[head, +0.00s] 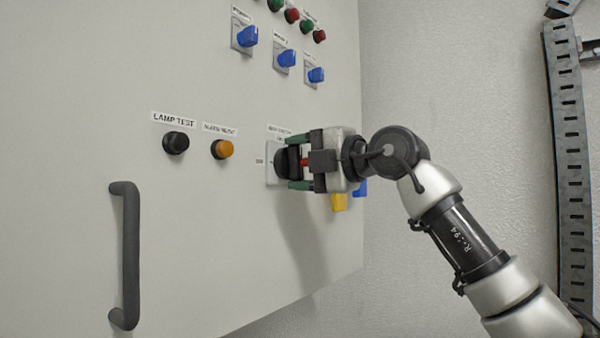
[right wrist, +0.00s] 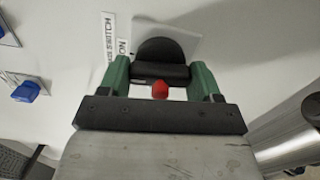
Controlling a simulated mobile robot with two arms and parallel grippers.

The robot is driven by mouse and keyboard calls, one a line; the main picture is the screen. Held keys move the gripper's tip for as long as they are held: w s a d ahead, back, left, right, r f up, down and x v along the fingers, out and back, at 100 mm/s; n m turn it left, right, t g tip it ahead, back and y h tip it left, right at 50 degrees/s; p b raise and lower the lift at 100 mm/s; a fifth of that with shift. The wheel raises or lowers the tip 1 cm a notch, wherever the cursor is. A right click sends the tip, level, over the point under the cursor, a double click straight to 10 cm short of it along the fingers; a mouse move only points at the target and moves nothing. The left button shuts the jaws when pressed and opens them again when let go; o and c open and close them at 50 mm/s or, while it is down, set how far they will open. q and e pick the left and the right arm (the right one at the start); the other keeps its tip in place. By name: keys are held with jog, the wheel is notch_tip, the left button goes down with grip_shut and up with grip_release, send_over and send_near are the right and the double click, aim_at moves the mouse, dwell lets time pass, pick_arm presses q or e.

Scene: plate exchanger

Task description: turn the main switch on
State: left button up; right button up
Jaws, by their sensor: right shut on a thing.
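The main switch (head: 281,161) is a black rotary knob on a pale square plate, on the grey cabinet door. It also shows in the right wrist view (right wrist: 161,54), with a label beside it reading "SWITCH" and an "ON" mark. My right gripper (head: 299,168) reaches in from the right, its green fingers on either side of the knob's black handle and shut on it. In the right wrist view the fingers (right wrist: 162,78) flank the handle bar, with a red tip between them. Part of the knob is hidden behind the gripper in the head view. My left gripper is not in view.
A black lamp test button (head: 176,143) and an amber button (head: 222,149) sit left of the switch. Blue selector switches (head: 285,58) are above. A dark door handle (head: 126,255) is at lower left. A yellow part (head: 339,202) shows below my right gripper.

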jog(key=shift+m+b, duration=0.3)
jog(key=shift+m, duration=0.3)
jog(key=o, duration=0.9)
jog(key=shift+d, duration=0.1)
